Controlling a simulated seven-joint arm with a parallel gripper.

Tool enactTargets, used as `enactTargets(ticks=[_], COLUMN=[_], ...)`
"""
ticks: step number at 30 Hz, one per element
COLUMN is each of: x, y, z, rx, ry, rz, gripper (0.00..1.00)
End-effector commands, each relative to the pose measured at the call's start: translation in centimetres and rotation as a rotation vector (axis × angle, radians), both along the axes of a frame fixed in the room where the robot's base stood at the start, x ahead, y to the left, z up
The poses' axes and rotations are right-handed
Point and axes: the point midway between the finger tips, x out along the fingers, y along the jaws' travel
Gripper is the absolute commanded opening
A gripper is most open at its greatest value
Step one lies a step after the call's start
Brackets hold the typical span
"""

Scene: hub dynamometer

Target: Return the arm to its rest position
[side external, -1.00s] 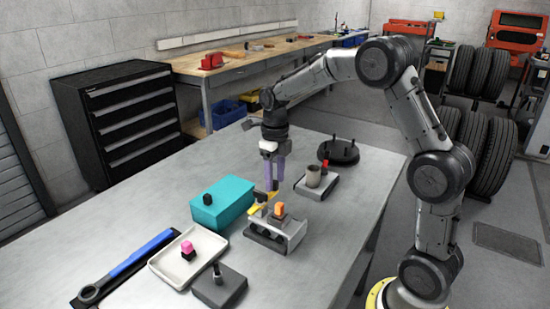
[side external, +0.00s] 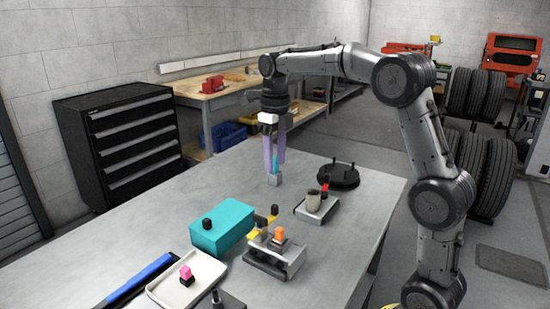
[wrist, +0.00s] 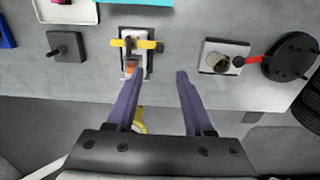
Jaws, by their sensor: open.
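My gripper (side external: 272,172) is over the table behind the clamp fixture in the side view, its purple fingers pointing down. In the wrist view the two fingers of my gripper (wrist: 156,86) are spread apart with nothing between them. The fixture (side external: 288,265), a grey block with yellow and orange parts, stands on the grey table (side external: 160,225), apart from my fingers. The fixture also shows in the wrist view (wrist: 136,72), beyond the left fingertip. The exact height of my fingertips above the table is hard to tell.
A teal box (side external: 222,233), a white tray (side external: 168,287) with a pink-topped piece and a blue-handled wrench (side external: 145,278) lie towards the front. A plate with a cup (side external: 313,202) and a black studded disc (side external: 338,175) lie right. Black drawers (side external: 125,130) stand behind left.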

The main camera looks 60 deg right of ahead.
Motion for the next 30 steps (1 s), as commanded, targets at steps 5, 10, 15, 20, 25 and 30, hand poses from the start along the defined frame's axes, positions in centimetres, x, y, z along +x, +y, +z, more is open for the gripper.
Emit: enactTargets(ticks=[5, 10, 15, 20, 25, 30], x=[0.1, -1.4, -7.0, -12.3, -16.5, -19.8], y=[0.3, 2.3, 6.0, 8.5, 10.0, 10.8], z=[0.1, 3.9, 7.0, 7.2, 6.1, 4.1], rx=[-0.001, -0.022, -0.050, -0.114, -0.204, -0.308], ry=[-0.004, -0.085, -0.174, -0.249, -0.293, -0.305], rz=[0.007, 0.046, 0.224, 0.637, 1.067, 1.486], gripper=[0.53, 0.53, 0.53, 0.53, 0.53, 0.53])
